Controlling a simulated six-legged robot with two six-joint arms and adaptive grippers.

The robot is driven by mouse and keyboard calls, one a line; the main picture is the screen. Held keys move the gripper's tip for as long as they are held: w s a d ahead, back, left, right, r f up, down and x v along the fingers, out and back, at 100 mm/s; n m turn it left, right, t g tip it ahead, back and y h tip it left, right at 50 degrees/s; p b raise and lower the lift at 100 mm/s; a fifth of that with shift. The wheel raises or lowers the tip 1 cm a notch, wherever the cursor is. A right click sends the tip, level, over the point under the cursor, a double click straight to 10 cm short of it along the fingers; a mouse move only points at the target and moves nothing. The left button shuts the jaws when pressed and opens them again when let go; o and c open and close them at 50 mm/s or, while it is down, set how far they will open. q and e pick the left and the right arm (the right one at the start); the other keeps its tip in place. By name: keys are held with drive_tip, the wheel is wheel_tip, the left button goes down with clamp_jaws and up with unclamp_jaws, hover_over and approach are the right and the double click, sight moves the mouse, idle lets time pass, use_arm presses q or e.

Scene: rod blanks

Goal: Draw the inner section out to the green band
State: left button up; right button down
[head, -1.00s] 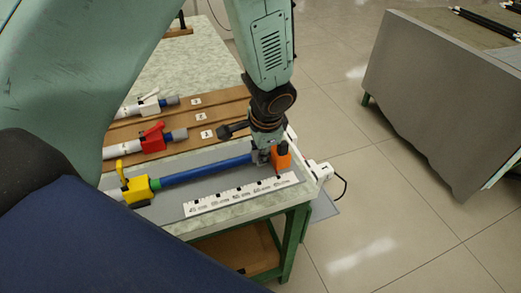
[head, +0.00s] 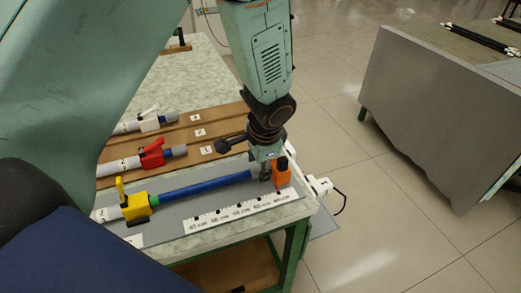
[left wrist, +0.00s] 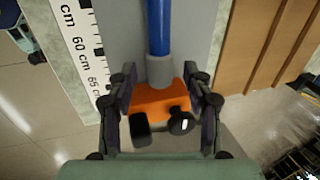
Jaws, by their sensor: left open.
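The blue inner section (head: 203,186) lies along the grey tray, drawn out of the white outer tube (head: 104,214). The green band (head: 154,200) shows beside the yellow clamp (head: 138,206), whose yellow lever (head: 120,187) stands up. The section's grey end cap (head: 257,172) is close to the orange block (head: 282,176) at the tray's right end. My left gripper (head: 270,166) is at this end. In the left wrist view its open fingers (left wrist: 160,82) stand on both sides of the grey cap (left wrist: 159,70) and the orange block (left wrist: 158,104), apart from the cap. My right gripper is not in view.
A white centimetre scale (head: 240,211) lies along the tray's front. Behind, the red-clamped tube (head: 152,158) and the white-clamped tube (head: 150,123) lie on brown boards. A grey-draped table (head: 430,110) with black rods stands right, across open floor.

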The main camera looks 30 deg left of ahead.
use_arm(q)
drive_tip(key=v, duration=1.1)
drive_tip(key=shift+d, duration=0.15)
